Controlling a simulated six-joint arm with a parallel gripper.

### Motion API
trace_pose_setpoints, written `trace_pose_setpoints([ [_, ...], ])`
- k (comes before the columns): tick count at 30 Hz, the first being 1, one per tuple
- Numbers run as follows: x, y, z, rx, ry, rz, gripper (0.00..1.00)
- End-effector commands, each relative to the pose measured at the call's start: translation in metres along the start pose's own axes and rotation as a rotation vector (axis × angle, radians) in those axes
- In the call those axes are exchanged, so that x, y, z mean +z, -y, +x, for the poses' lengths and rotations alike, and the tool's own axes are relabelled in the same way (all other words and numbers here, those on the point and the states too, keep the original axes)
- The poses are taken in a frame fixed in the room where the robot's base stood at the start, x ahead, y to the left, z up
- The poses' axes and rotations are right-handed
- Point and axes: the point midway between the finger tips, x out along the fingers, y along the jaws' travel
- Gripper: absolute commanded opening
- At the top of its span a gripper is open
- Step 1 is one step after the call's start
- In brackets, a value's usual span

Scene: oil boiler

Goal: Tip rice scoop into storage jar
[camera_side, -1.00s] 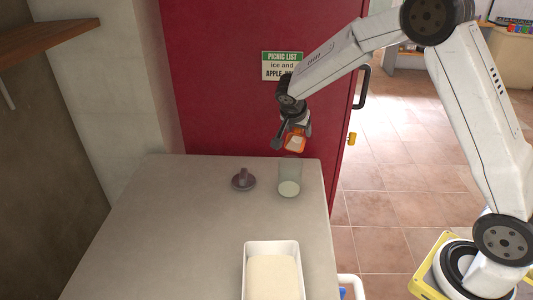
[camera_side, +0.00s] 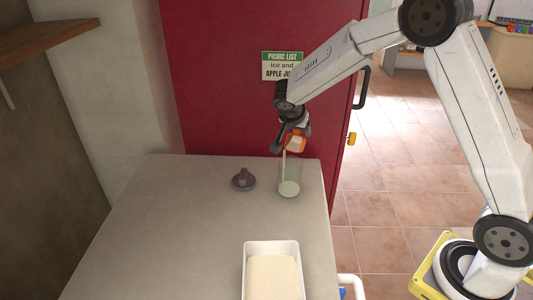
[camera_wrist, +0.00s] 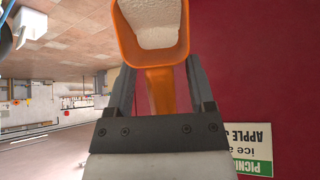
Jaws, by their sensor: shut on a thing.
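My gripper (camera_side: 284,138) is shut on the handle of an orange scoop (camera_side: 295,141), above the storage jar. In the wrist view the scoop (camera_wrist: 152,50) has white rice (camera_wrist: 155,22) in it, and its handle sits between my two fingers (camera_wrist: 158,90). The clear storage jar (camera_side: 289,178) stands upright near the far right of the counter, with white rice at its bottom. A thin pale stream of rice runs from the scoop down into the jar. The scoop is tilted over the jar's mouth.
A dark lid with a knob (camera_side: 244,180) lies left of the jar. A white tub (camera_side: 248,262) of rice stands at the counter's near right edge. The left of the counter (camera_side: 170,230) is clear. A red door (camera_side: 225,80) stands close behind.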

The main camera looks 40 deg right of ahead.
Motion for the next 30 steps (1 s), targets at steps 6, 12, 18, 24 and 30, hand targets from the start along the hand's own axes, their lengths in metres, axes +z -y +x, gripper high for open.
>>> trace_pose_setpoints([
  [6,0.0024,0.0001,-0.0014,0.0,-0.04,-0.003,0.11],
  [12,0.0023,0.0001,-0.0019,-0.001,-0.057,-0.001,0.11],
  [18,0.0022,0.0001,-0.0019,-0.001,-0.057,0.0,0.11],
  [24,0.0032,0.0,-0.0023,0.001,-0.072,0.0,0.11],
  [30,0.0051,0.0002,-0.0037,0.0,-0.111,-0.002,0.11],
])
